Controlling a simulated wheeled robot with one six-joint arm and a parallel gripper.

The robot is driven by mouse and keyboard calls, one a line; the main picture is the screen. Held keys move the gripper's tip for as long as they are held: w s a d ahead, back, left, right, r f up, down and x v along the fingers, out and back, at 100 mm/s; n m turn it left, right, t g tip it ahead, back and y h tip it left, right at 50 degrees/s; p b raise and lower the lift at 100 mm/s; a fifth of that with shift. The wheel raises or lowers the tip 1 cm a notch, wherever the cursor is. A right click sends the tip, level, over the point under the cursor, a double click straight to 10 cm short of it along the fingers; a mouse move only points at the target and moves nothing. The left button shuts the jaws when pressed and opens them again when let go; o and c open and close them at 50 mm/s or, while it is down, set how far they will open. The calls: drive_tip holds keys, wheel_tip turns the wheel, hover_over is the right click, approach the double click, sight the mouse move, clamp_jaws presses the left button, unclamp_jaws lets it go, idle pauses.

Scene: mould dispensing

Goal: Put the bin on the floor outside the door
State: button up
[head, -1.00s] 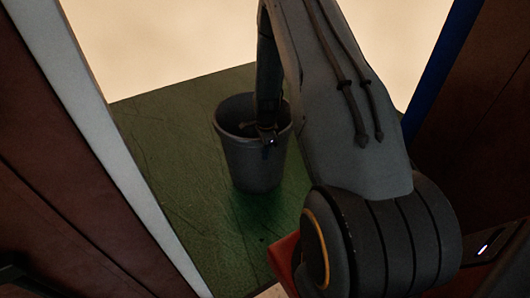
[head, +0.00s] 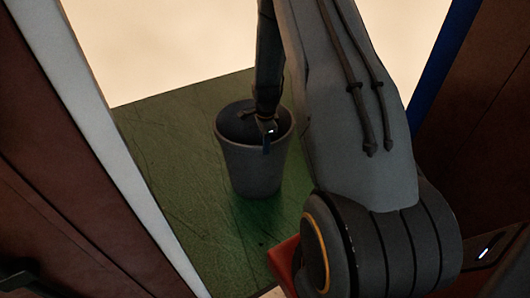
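The grey bin (head: 253,165) stands upright in the middle of the picture, on the green floor (head: 190,150) between the door frame sides. It seems to rest on the floor, though its base is in shadow. My gripper (head: 266,131) is at the bin's near right rim, pointing down. One dark blue-grey finger part shows against the outside of the bin wall. The other finger is hidden or lost in the dark, so I cannot tell whether the gripper is open or closed on the rim. The bin's inside looks dark.
A brown door panel (head: 60,180) and a pale frame edge (head: 110,150) stand on the left. A blue edge (head: 440,65) and brown panel (head: 470,120) stand on the right. Green floor is free to the left of the bin.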

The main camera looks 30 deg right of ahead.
wheel_tip(320, 180, up, 4)
drive_tip(key=shift+s+f+p, duration=0.1)
drive_tip(key=shift+s+p, duration=0.05)
drive_tip(key=shift+p, duration=0.2)
idle(0.4)
